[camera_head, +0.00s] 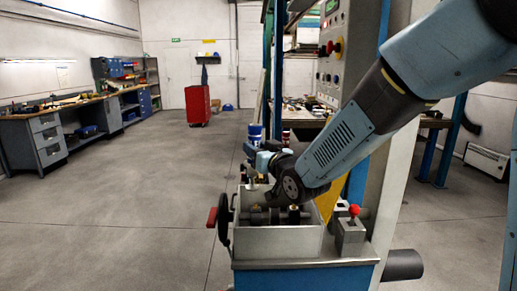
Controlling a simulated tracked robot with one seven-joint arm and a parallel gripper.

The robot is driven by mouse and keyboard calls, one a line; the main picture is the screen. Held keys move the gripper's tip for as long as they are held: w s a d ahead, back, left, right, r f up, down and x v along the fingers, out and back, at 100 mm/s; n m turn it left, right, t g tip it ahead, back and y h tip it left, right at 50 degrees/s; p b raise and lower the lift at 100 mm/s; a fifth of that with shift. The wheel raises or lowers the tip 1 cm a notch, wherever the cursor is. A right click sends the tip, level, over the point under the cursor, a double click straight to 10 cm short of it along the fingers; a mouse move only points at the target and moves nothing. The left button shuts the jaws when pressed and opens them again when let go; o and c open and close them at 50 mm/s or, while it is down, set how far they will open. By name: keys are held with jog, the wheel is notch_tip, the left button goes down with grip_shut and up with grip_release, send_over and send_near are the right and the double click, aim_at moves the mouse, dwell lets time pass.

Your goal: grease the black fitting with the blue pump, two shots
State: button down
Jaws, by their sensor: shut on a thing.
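My gripper (262,163) is small in view above the back left of a grey open-topped box and partly hidden by my wrist. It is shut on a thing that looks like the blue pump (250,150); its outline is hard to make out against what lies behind. Inside the box, a dark shaft carries several small dark fittings. One that looks black (293,214) is near the middle, below my wrist. I cannot tell whether the pump touches any fitting.
The grey box (280,243) stands on a blue-sided bench (305,278). A black handwheel with a red handle (212,217) is at its left, and a red-knobbed lever (353,211) at its right. A control panel (332,50) rises behind. The floor at left is clear.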

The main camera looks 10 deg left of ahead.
jog(key=shift+w+d, duration=0.1)
jog(key=shift+d, duration=0.1)
jog(key=shift+f, duration=2.65)
jog(key=shift+w+d, duration=0.15)
jog(key=shift+d, duration=0.15)
